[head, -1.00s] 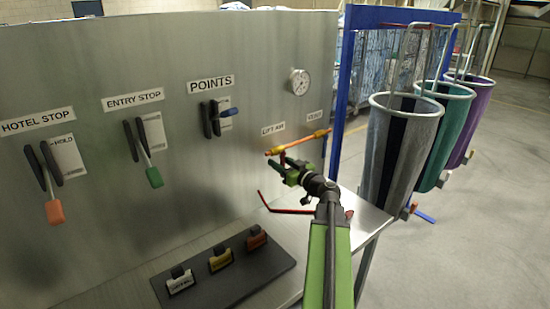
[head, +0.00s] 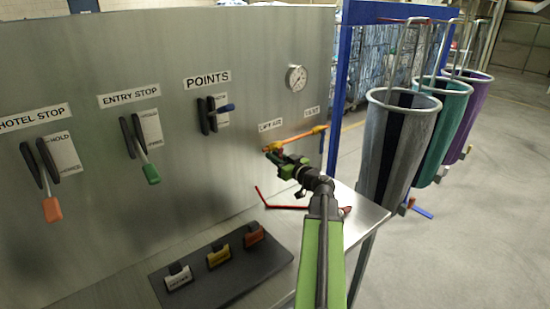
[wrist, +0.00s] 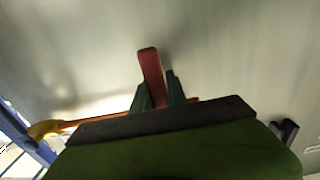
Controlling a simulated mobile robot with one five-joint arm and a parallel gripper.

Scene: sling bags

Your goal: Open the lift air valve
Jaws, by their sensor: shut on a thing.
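The lift air valve's red handle (wrist: 151,72) stands between the two green fingers of my gripper (wrist: 160,95) in the wrist view. My gripper is shut on it. In the head view my gripper (head: 272,155) is at the left end of the orange pipe (head: 298,138), just below the LIFT AIR label (head: 270,125). It hides most of the handle there, so its angle is hard to tell. The orange pipe also shows behind my gripper in the wrist view (wrist: 95,120).
A pressure gauge (head: 297,78) is above the pipe. Levers for POINTS (head: 212,115), ENTRY STOP (head: 140,148) and HOTEL STOP (head: 47,180) are to the left. A black button block (head: 220,270) and a bent red rod (head: 283,206) are below. Sling bags (head: 400,150) hang to the right.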

